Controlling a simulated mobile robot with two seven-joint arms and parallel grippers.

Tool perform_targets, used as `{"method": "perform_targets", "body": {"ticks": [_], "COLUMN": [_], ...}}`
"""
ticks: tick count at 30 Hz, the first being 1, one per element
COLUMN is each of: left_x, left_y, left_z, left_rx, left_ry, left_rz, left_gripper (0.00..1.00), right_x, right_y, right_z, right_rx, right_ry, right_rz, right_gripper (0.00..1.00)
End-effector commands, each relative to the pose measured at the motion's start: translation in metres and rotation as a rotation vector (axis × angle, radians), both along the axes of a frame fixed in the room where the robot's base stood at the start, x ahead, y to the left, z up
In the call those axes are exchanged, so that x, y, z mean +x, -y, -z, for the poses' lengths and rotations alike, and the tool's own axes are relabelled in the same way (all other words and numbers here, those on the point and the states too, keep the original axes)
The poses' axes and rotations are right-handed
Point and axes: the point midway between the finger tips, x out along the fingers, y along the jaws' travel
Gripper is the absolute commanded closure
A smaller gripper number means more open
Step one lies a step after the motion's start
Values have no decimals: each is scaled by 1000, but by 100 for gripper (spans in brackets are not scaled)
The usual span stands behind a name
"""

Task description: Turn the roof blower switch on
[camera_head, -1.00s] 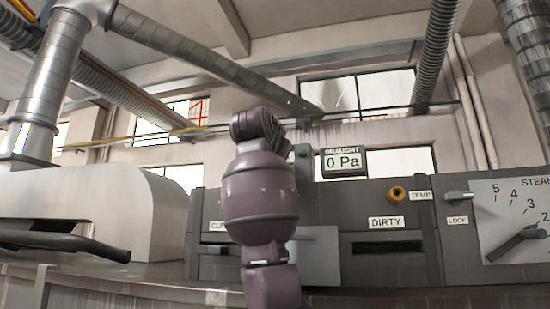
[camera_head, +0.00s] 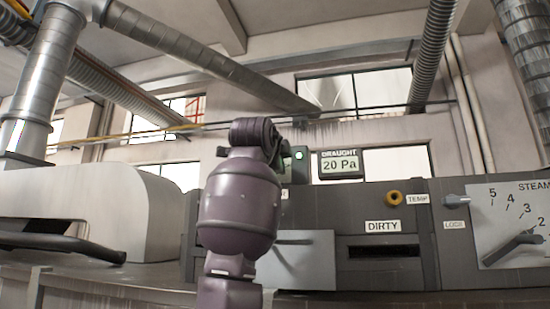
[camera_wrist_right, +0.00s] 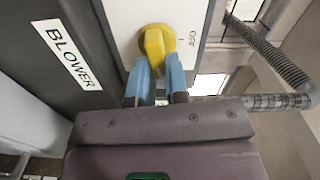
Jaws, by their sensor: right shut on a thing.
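In the right wrist view, a yellow rotary knob (camera_wrist_right: 157,40) sits on a white panel (camera_wrist_right: 122,22) with an OFF mark (camera_wrist_right: 193,38) to its right. My right gripper (camera_wrist_right: 158,72) is shut on the knob with its blue fingers. The knob's grip lies roughly up and down in that picture, not towards OFF. A BLOWER label (camera_wrist_right: 67,54) is on the dark face to the left. In the head view, my purple arm hides the switch and the gripper. A green lamp (camera_head: 299,155) is lit just right of the arm. My left gripper is not in view.
The DRAUGHT display (camera_head: 340,165) reads 20 Pa. A dark console with a DIRTY slot (camera_head: 384,251), an orange-yellow knob (camera_head: 394,198) and a STEAM dial (camera_head: 510,225) stands to the right. A pale hood (camera_head: 90,215) and dark handle (camera_head: 62,243) are at left.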

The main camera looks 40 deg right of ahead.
Motion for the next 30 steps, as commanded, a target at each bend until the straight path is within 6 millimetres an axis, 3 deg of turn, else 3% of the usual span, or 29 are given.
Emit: {"method": "perform_targets", "body": {"ticks": [12,26,27,30], "left_x": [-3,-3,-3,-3], "left_y": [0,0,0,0], "left_z": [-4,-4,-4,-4], "left_rx": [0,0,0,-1], "left_ry": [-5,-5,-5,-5], "left_rz": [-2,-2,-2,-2], "left_gripper": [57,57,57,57], "right_x": [0,0,0,0], "right_y": [0,0,0,0], "right_z": [2,3,3,3], "right_rx": [99,108,108,107], "right_ry": [114,124,124,124], "right_rz": [1,1,1,0], "right_gripper": [100,100,84,68]}}
